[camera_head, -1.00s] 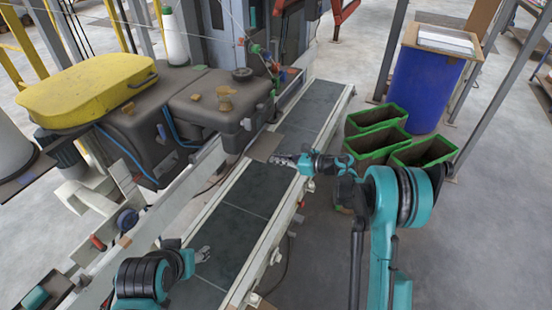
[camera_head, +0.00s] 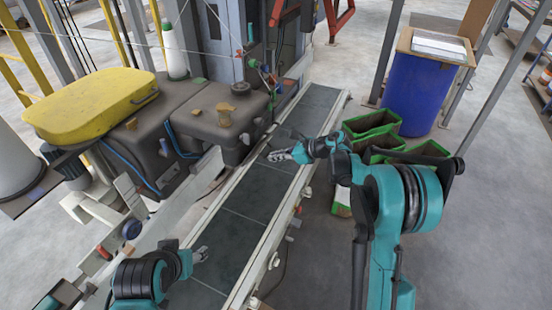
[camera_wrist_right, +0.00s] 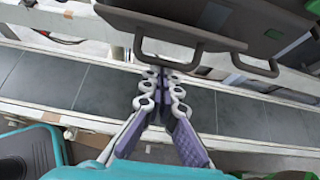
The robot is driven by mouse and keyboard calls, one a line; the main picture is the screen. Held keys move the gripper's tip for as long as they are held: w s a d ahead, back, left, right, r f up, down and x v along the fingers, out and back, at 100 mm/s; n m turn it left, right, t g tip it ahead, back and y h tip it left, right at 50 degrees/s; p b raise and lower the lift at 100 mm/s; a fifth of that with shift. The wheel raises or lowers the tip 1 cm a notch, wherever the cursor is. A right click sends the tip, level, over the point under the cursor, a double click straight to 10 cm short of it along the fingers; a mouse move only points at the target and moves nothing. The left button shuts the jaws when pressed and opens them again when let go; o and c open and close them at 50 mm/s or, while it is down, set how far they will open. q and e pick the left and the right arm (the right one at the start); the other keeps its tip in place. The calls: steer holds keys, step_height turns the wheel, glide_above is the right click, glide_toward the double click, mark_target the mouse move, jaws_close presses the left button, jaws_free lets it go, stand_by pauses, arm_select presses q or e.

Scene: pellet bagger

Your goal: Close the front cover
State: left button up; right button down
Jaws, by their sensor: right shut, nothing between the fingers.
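A dark panel with a bar handle, which looks like the front cover (camera_wrist_right: 150,25), hangs at the top of the right wrist view. In the head view a dark flat plate (camera_head: 281,138), probably the same cover, stands out over the conveyor beside the brown-grey machine housing (camera_head: 205,110). My right gripper (camera_head: 272,156) is shut and empty, just in front of this plate. In the right wrist view its fingertips (camera_wrist_right: 163,72) point toward the handle; I cannot tell whether they touch. My left gripper (camera_head: 203,255) is low over the near conveyor, too small to read.
The dark conveyor (camera_head: 232,232) runs diagonally between pale rails. A yellow lid (camera_head: 90,103) tops the machine at left. Green-rimmed bins (camera_head: 372,122) and a blue drum (camera_head: 420,95) stand at right, near my right arm. Open floor lies at lower right.

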mark_target(263, 144)
steer(key=r, duration=0.2)
steer(key=a+r+p, duration=0.1)
steer(key=shift+w+a, duration=0.1)
steer(key=shift+w, duration=0.25)
steer(key=shift+w+a+r+p, duration=0.25)
steer(key=shift+a+r, duration=0.15)
steer(key=shift+r, duration=0.1)
steer(key=shift+w+a+r+p, duration=0.15)
steer(key=shift+w+a+r, duration=0.15)
steer(key=shift+r, duration=0.2)
steer(key=shift+w+a+r, duration=0.2)
steer(key=shift+a+r, duration=0.35)
steer(key=shift+a, duration=0.15)
